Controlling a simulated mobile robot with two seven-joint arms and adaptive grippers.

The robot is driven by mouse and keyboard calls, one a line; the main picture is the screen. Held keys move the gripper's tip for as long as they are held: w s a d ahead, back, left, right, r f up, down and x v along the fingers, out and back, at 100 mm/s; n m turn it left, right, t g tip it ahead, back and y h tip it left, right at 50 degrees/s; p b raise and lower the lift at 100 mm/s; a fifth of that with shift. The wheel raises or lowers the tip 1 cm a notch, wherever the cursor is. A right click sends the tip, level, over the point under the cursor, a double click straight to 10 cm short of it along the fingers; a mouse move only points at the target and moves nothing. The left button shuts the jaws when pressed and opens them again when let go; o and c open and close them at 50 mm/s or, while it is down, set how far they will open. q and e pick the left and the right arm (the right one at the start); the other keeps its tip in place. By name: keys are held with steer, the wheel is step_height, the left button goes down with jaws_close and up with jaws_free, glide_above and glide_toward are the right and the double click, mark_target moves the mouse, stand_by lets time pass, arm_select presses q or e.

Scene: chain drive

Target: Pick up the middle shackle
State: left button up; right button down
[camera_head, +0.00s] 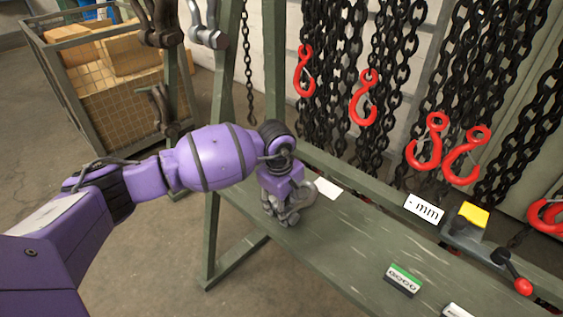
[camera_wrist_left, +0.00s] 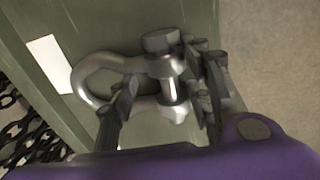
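A grey metal shackle (camera_head: 304,193) sits at the left end of the green bench shelf (camera_head: 345,247), partly hidden by my left gripper (camera_head: 287,207). In the left wrist view, the shackle (camera_wrist_left: 98,78) shows its bow to the left and its bolt at the middle. The dark fingers of my left gripper (camera_wrist_left: 165,95) stand on either side of the bolt end. Whether they press on the shackle or only surround it I cannot tell. My right gripper is not in view.
A white card (camera_head: 327,188) lies beside the shackle. Red hooks (camera_head: 363,98) and black chains (camera_head: 350,40) hang behind the shelf. Another shackle (camera_head: 208,37) hangs at the upper left.

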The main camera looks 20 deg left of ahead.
arm_select(q)
steer(key=shift+r, duration=0.1)
jaws_close()
steer(key=shift+w+r, duration=0.1)
steer(key=shift+w, duration=0.1)
steer(key=shift+r, duration=0.1)
